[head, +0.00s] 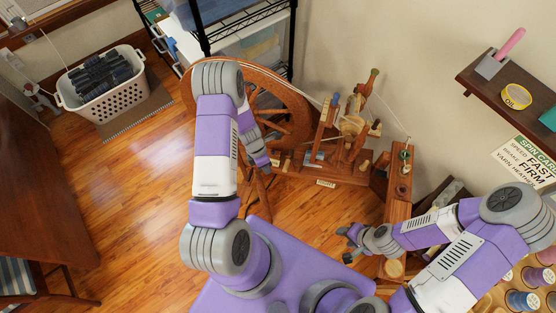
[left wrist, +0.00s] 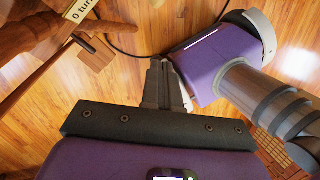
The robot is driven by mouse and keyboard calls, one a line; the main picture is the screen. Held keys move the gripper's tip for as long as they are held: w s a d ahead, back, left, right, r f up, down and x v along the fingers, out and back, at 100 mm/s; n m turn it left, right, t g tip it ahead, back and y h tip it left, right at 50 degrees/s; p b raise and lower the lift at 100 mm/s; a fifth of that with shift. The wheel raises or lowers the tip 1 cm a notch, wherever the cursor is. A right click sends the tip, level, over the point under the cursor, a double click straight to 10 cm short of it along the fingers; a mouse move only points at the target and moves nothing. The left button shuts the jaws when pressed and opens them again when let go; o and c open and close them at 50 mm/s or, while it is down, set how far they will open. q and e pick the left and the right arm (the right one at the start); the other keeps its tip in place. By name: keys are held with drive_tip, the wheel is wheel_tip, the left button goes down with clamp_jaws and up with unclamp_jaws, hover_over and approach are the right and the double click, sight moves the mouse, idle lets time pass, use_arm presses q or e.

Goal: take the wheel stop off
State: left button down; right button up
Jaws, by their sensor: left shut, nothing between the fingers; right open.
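The wooden spinning wheel (head: 292,92) stands beyond my left arm, which hides part of its rim and spokes. I cannot clearly pick out the wheel stop. A small blue-grey piece (head: 315,158) sits by the wheel's wooden base, but I cannot tell what it is. My left gripper (head: 264,168) points down in front of the wheel's lower part. In the left wrist view its fingers (left wrist: 162,78) are together and empty, over the floor. My right gripper (head: 348,243) is open and empty, left of the narrow wooden bench.
The narrow bench (head: 398,190) stands right of the wheel. A wall shelf (head: 536,95) holds a yellow oil tin (head: 516,97). A laundry basket (head: 105,97) stands at far left. A dark cable (left wrist: 125,50) lies on the floor. Open floor (head: 130,200) lies left of my arm.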

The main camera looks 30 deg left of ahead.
use_arm(q)
drive_tip(key=w+a+r+n+t, duration=0.1)
drive_tip(key=w+a+r+n, duration=0.2)
drive_tip(key=n, duration=0.7)
drive_tip(key=w+a, duration=0.2)
drive_tip(key=a, duration=0.1)
drive_tip(key=shift+a+r+t+h+p, duration=0.2)
drive_tip(key=shift+t+h+p, duration=0.1)
drive_tip(key=shift+h+p, duration=0.1)
drive_tip(key=w+d+f+b, duration=0.1)
drive_tip(key=d+f+b, duration=0.2)
drive_tip(key=d+f, duration=0.4)
drive_tip(key=shift+w+b+x, duration=0.25)
drive_tip(key=shift+b+x, duration=0.1)
drive_tip(key=shift+x, duration=0.8)
